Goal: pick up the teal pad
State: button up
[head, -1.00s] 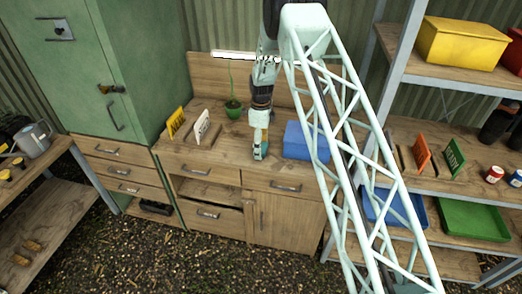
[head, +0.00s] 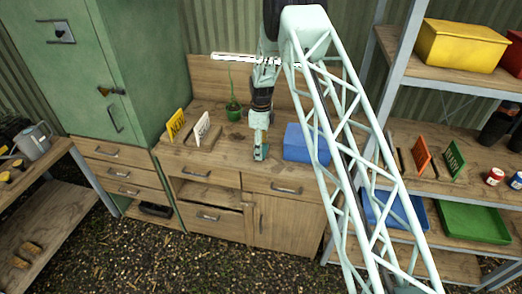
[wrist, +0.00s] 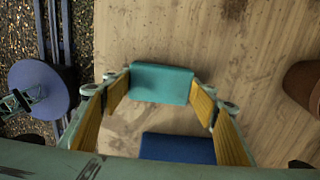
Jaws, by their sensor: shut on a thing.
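The teal pad (wrist: 162,83) is a small flat block with rounded edges. In the wrist view it sits between the fingertips of my gripper (wrist: 160,92), whose yellow-lined fingers are shut on its left and right ends. In the head view my gripper (head: 260,148) points down at the front part of the wooden bench top, just left of the blue box. The pad is small there and mostly covered by the fingers. I cannot tell whether it still touches the bench.
The blue box (head: 300,143) stands close to the right of my gripper. A yellow sign (head: 176,125) and a white sign (head: 201,129) stand to the left. Bare bench top (head: 225,155) lies left of the gripper.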

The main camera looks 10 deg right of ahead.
jog(key=shift+r+b, duration=0.35)
jog(key=shift+r, duration=1.25)
jog(key=s+d+b, duration=0.1)
jog(key=s+d, duration=0.1)
jog(key=s, duration=0.5)
jog(key=s+d+r+b, duration=0.1)
jog(key=s+d, duration=0.1)
jog(key=s, duration=0.6)
jog(key=shift+s+r, duration=0.2)
jog(key=shift+r, duration=0.05)
jog(key=shift+o, duration=1)
jog(key=shift+c, duration=0.7)
